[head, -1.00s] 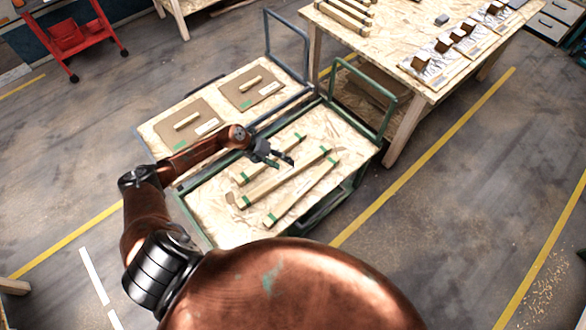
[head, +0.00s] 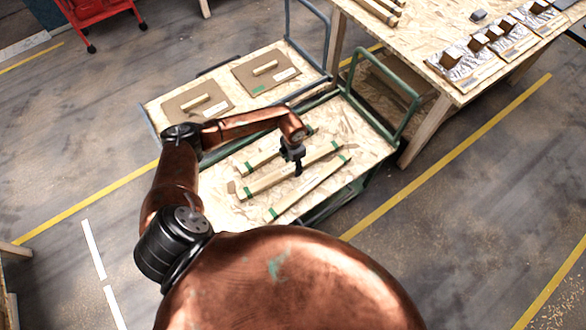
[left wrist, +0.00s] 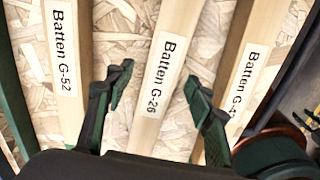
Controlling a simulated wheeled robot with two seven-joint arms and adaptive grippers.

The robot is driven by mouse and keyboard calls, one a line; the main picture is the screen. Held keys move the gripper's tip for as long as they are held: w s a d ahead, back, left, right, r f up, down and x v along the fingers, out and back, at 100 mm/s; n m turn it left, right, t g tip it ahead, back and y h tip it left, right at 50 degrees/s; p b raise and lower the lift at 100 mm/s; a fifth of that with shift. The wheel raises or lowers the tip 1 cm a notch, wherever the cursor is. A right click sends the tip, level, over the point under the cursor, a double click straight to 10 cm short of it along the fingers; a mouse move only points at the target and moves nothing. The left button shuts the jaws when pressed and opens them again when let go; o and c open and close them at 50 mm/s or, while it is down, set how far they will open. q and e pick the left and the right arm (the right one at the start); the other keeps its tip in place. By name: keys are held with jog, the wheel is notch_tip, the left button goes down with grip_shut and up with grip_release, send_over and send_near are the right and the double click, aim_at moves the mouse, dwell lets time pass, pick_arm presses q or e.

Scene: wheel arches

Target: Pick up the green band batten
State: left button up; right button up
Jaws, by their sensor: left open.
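Three pale wooden battens with green end bands lie side by side on the board deck of the green cart (head: 222,207). My left gripper (head: 298,170) points down over the middle batten (head: 266,182). In the left wrist view its open fingers (left wrist: 158,84) are on either side of the middle batten, labelled "Batten G-26" (left wrist: 160,72). "Batten G-52" (left wrist: 62,45) lies to its left and a third batten (left wrist: 246,75) to its right, its number partly hidden by a finger. I cannot tell whether the fingers touch wood. My right gripper is out of view.
A second cart (head: 228,83) behind holds two brown panels with short battens. A workbench (head: 415,42) stands at the right with more battens and foil-wrapped pieces. The green cart's upright handle (head: 413,105) rises at its right end. Floor to the right is clear.

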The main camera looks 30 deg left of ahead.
pick_arm(q)
jog(key=shift+f, duration=0.75)
jog(key=shift+c, duration=0.3)
jog(key=c, duration=1.2)
